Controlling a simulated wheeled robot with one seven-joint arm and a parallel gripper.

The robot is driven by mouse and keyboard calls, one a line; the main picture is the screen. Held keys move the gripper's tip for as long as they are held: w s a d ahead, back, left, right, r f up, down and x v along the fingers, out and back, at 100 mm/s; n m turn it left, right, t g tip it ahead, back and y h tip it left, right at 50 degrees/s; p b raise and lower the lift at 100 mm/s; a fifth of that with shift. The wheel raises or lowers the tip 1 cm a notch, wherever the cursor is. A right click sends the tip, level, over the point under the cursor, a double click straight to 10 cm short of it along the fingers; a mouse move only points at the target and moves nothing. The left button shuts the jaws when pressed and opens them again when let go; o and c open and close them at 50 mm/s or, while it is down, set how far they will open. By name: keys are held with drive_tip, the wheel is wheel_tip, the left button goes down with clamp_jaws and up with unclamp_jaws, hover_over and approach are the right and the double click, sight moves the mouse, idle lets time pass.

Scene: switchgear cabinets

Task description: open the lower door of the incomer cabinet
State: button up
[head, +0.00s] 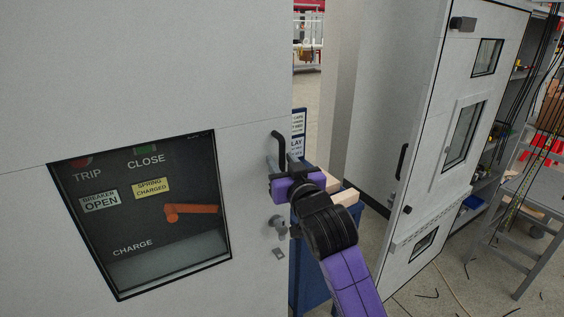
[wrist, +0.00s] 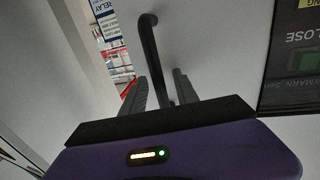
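The lower door (head: 250,250) of the near cabinet fills the left of the head view. It looks shut, below a thin seam. Its dark window shows breaker controls. A black bar handle (head: 281,147) stands near its right edge and also shows in the wrist view (wrist: 150,38). My gripper (head: 273,178) is at the lower part of the handle. The contact itself is partly hidden.
A round lock knob (head: 279,223) sits below the handle. A second grey cabinet (head: 400,110) stands to the right across a gap. A blue cart (head: 315,265) is behind my arm. A grey step stool (head: 535,215) and loose wires are at the far right.

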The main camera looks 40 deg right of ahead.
clamp_jaws()
idle(1.4)
